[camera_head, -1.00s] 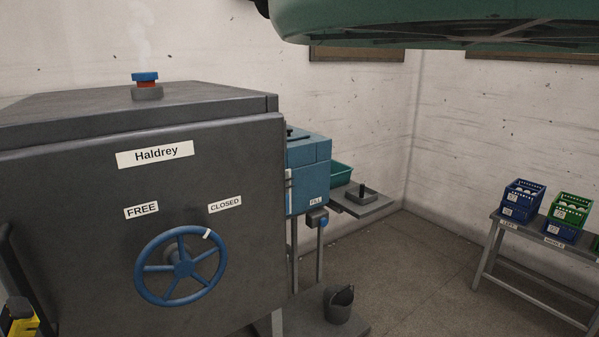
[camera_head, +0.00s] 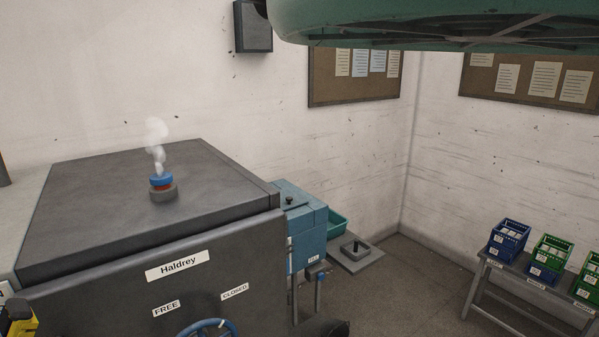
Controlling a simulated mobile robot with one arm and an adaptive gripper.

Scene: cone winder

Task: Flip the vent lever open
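A grey steamer cabinet labelled "Haldrey" (camera_head: 100,205) fills the lower left. On its top stands a small vent fitting (camera_head: 162,188) with a blue cap, a red band and a grey base, and white vapour rises from it. I cannot make out a lever on it. A blue handwheel (camera_head: 207,328) on the front shows only its upper rim, below the labels "FREE" and "CLOSED". My gripper is not in view.
A blue machine (camera_head: 300,222) stands behind the cabinet, with a green bin (camera_head: 337,222) and a grey plate beside it. A bench (camera_head: 485,262) at right bears blue and green crates. A large green body (camera_head: 430,25) hangs overhead. Open floor (camera_head: 420,280) lies between.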

